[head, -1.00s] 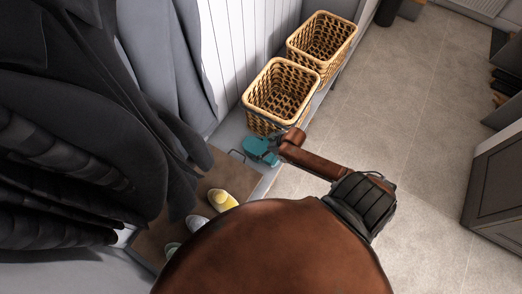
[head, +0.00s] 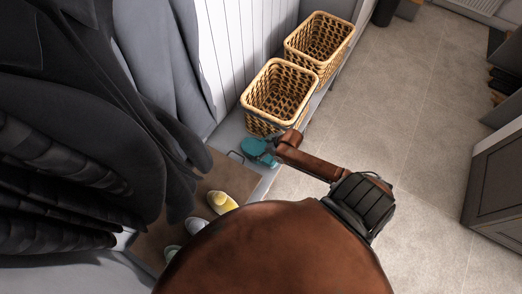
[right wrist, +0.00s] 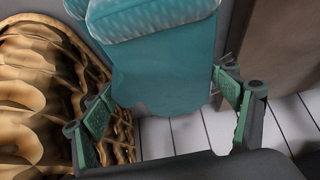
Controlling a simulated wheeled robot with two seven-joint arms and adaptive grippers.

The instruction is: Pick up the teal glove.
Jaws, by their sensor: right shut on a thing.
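The teal glove (head: 257,147) is on the bench, between the front wicker basket and the brown mat. In the right wrist view the glove (right wrist: 165,65) fills the middle, with its plain part between the fingers and a paler ribbed band above. My right gripper (right wrist: 167,105) has one green-padded finger on each side of the glove and is shut on it. In the head view my right arm reaches in from the right, and its wrist hides part of the gripper. I cannot tell whether the glove still touches the bench. My left gripper is not in view.
Two wicker baskets (head: 277,92) (head: 320,38) stand on the bench just behind the glove. A brown mat (head: 205,184) holds a yellow shoe (head: 221,202) and paler ones. A thin dark loop (head: 236,155) is beside the glove. Dark coats (head: 75,100) hang at left. The floor (head: 425,130) is clear.

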